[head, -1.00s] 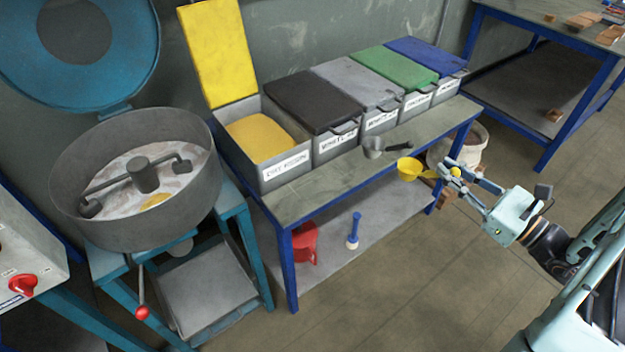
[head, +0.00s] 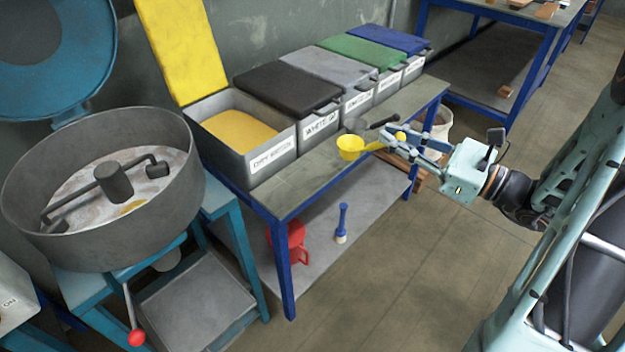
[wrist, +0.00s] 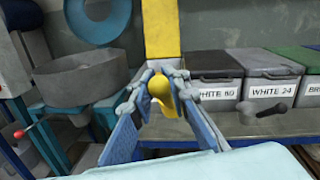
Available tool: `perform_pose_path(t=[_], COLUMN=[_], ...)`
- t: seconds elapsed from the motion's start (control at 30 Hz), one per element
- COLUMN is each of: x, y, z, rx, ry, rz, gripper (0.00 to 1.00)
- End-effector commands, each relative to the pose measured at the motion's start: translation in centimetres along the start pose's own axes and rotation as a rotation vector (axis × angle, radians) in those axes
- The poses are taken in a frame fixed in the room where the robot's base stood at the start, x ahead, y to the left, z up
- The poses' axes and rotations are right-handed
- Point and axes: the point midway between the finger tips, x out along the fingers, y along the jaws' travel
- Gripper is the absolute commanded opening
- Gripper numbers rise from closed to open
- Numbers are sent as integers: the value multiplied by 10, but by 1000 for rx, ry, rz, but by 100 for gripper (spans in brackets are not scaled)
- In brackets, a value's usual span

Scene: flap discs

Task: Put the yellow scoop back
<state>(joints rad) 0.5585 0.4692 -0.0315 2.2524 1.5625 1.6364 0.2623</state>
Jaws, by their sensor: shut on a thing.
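The yellow scoop (head: 350,147) is in my gripper (head: 392,142), which is shut on its handle. The scoop's cup points left, over or just in front of the blue-framed bench's front edge in the head view. In the wrist view the scoop (wrist: 160,90) shows between the fingers of my gripper (wrist: 162,100). A bin with its yellow lid (head: 181,45) raised holds yellow material (head: 238,130) and stands at the near end of the bench (head: 300,183).
Bins with black (head: 287,88), grey, green and blue lids stand shut in the row. A grey scoop (head: 372,123) lies on the bench behind my gripper. A mixer pan (head: 100,225) stands at the left. A red item (head: 288,240) and a blue-handled brush (head: 342,222) are on the lower shelf.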

Motion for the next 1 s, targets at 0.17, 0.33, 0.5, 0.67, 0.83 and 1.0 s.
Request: perform_pose_path(t=[0.17, 0.33, 0.5, 0.67, 0.83, 1.0], x=[4, 8, 29, 64, 95, 112], y=[16, 22, 14, -1, -15, -21], z=[-4, -1, -14, -37, -67, -94], rx=[-3, 0, 2, 3, 5, 4], ry=[0, 1, 0, 0, 1, 1], rz=[23, 34, 39, 39, 37, 36], gripper=[0, 0, 0, 0, 0, 0])
